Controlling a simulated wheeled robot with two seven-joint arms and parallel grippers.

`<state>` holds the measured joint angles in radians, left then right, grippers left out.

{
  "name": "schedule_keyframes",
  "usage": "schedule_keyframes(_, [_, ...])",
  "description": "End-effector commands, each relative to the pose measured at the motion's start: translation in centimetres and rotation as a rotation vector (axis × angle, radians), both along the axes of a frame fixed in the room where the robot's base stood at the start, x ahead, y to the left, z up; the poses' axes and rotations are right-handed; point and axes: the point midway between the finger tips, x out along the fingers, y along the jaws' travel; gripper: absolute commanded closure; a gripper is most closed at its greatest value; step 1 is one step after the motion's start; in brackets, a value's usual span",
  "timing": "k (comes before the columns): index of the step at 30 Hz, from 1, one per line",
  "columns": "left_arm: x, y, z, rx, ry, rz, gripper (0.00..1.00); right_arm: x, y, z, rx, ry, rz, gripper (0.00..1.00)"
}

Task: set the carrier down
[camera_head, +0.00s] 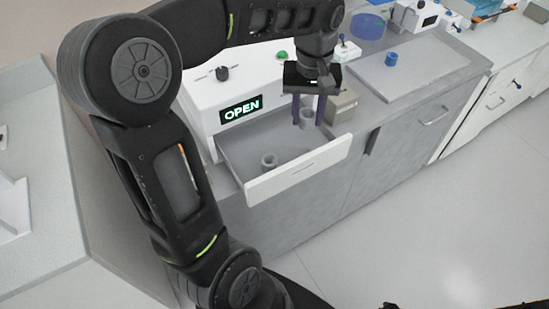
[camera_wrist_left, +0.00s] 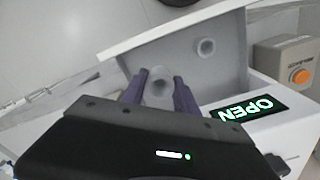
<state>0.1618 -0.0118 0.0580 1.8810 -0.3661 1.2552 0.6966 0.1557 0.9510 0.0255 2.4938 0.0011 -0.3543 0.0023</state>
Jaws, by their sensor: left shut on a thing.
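My left gripper (camera_head: 309,112) is shut on a small grey cup-shaped carrier (camera_head: 307,115), held between its purple fingers above the right part of an open drawer. In the left wrist view the carrier (camera_wrist_left: 159,90) sits between the fingertips (camera_wrist_left: 160,92), with its round opening facing the camera. The white drawer (camera_head: 297,176) is pulled out of a white machine (camera_head: 205,101) whose display (camera_head: 241,109) reads OPEN. A round grey holder (camera_head: 269,161) stands on the drawer floor, left of and below the gripper; it also shows in the wrist view (camera_wrist_left: 205,47). My right gripper is not in view.
A grey box (camera_head: 342,106) stands right of the gripper; an orange button (camera_wrist_left: 301,76) shows on a box in the wrist view. A blue cap (camera_head: 391,59) lies on a grey tray (camera_head: 420,66) at the right. The floor in front is clear.

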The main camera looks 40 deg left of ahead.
Motion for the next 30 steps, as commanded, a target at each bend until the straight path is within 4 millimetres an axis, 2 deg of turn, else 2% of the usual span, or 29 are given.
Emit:
schedule_keyframes(7, [0.0, 0.0, -0.7, 0.0, 0.003, 0.001, 1.0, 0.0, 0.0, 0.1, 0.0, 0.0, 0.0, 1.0])
schedule_keyframes(15, [-0.1, 0.0, -5.3, -0.001, 0.004, 0.001, 1.0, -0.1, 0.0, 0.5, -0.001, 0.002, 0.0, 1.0])
schedule_keyframes(18, [0.0, 0.0, -6.1, 0.0, 0.001, 0.0, 1.0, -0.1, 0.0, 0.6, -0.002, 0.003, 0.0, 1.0])
schedule_keyframes(27, [0.0, 0.0, -6.4, 0.001, 0.001, 0.0, 1.0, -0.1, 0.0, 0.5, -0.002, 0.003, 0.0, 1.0])
schedule_keyframes(30, [0.0, 0.0, -7.1, 0.0, 0.003, 0.0, 1.0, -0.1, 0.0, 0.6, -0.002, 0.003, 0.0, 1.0])
